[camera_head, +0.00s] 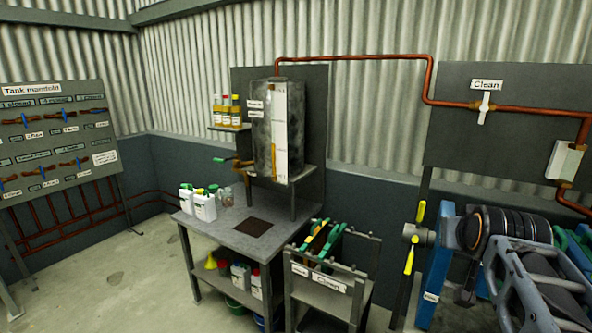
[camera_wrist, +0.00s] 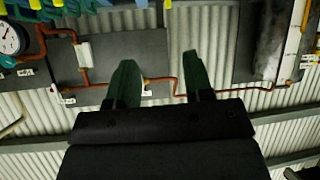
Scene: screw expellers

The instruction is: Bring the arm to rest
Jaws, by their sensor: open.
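My arm shows at the right edge of the head view, folded back with its grey and black links close to the camera. My gripper (camera_wrist: 158,80) shows in the wrist view. Its two green fingers stand apart with nothing between them. Behind the fingers are a grey panel, copper pipe and corrugated wall, and this picture appears upside down. In the head view I cannot make out the fingertips.
A grey bench (camera_head: 208,230) carries white jugs (camera_head: 204,205) and a tall tank (camera_head: 277,130) on a stand. A tool cart (camera_head: 322,285) stands in front. The Tank manifold board (camera_head: 55,140) is at left. Concrete floor (camera_head: 130,265) is clear at left.

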